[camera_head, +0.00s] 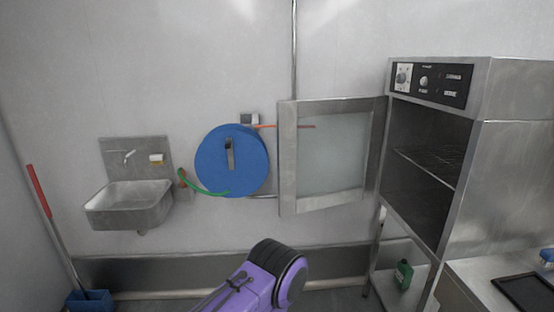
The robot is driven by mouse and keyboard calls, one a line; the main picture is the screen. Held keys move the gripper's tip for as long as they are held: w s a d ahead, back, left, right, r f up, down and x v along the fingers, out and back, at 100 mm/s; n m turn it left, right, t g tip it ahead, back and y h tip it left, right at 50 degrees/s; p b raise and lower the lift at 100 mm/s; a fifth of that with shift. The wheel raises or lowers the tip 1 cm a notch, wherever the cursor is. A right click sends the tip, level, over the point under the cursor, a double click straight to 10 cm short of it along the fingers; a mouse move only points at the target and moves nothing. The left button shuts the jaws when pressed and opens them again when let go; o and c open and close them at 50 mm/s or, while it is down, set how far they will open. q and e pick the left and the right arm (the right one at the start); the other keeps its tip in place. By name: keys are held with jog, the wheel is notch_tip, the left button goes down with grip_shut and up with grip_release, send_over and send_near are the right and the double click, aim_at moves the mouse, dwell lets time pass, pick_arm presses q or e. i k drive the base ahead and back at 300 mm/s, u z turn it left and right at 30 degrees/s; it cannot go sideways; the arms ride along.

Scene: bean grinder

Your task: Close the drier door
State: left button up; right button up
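The drier (470,95) is a steel cabinet on a stand at the right. Its door (288,160), a steel frame with a translucent pane, stands wide open and swung out to the left. The drier's dark inside shows a wire shelf (430,165). A purple arm link of mine with a black cap shows at the bottom middle, below the door and apart from it. Neither gripper is in view.
A blue hose reel (232,162) with a green hose hangs on the back wall, left of the door. A steel sink (130,203) is further left. A green bottle (403,274) stands under the drier. A steel counter (480,285) with a black tray (525,291) is at lower right.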

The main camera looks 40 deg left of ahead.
aim_at(287, 112)
jog(key=u, duration=1.35)
jog(key=i, duration=1.7)
jog(key=z, duration=0.65)
